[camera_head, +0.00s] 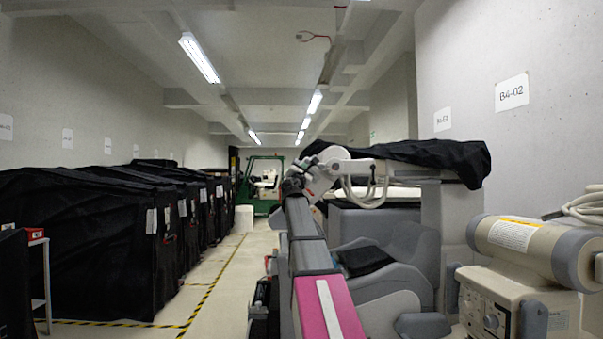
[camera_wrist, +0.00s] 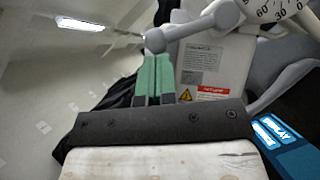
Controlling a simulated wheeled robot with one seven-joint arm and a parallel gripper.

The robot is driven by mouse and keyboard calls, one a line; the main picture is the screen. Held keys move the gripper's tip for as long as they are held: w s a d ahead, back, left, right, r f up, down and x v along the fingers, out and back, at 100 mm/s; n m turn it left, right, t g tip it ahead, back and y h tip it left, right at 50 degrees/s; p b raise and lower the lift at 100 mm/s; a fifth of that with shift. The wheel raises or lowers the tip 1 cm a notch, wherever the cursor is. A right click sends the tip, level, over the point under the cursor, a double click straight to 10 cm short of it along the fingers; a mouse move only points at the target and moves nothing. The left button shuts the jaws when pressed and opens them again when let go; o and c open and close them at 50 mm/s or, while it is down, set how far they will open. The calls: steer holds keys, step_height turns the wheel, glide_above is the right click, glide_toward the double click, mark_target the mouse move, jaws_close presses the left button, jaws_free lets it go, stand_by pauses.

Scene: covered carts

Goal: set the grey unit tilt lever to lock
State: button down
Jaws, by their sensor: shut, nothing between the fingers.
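In the wrist view a grey lever with a round ball knob (camera_wrist: 155,41) runs up to the right to a pale hub (camera_wrist: 227,13). Beside the hub is a white round dial (camera_wrist: 272,8) with printed angle numbers. My gripper (camera_wrist: 153,60) has two green fingers side by side, shut and empty. The fingertips are just below the ball knob; whether they touch it I cannot tell. A pale panel (camera_wrist: 215,62) with a red and yellow warning label lies behind. In the head view the lever cannot be made out. A grey padded unit (camera_head: 385,265) stands right of my arm.
A beige machine with a roller (camera_head: 520,245) stands at the right. Black covered carts (camera_head: 85,250) line the left wall. A green forklift (camera_head: 262,185) is at the far end. The aisle floor (camera_head: 215,265) is clear. A blue labelled box (camera_wrist: 285,145) is at lower right.

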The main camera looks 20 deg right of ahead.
steer(key=shift+r+m+g+h, duration=0.4)
steer(key=shift+m+g, duration=0.1)
steer(key=shift+m, duration=0.2)
steer(key=s+d+r+m+g+y, duration=0.1)
steer(key=d+r+m+g, duration=0.3)
steer(key=m, duration=0.9)
steer(key=shift+s+d+r+g, duration=0.15)
steer(key=shift+d+r+g, duration=0.15)
steer(key=shift+r+g, duration=1.4)
steer(key=shift+d, duration=0.1)
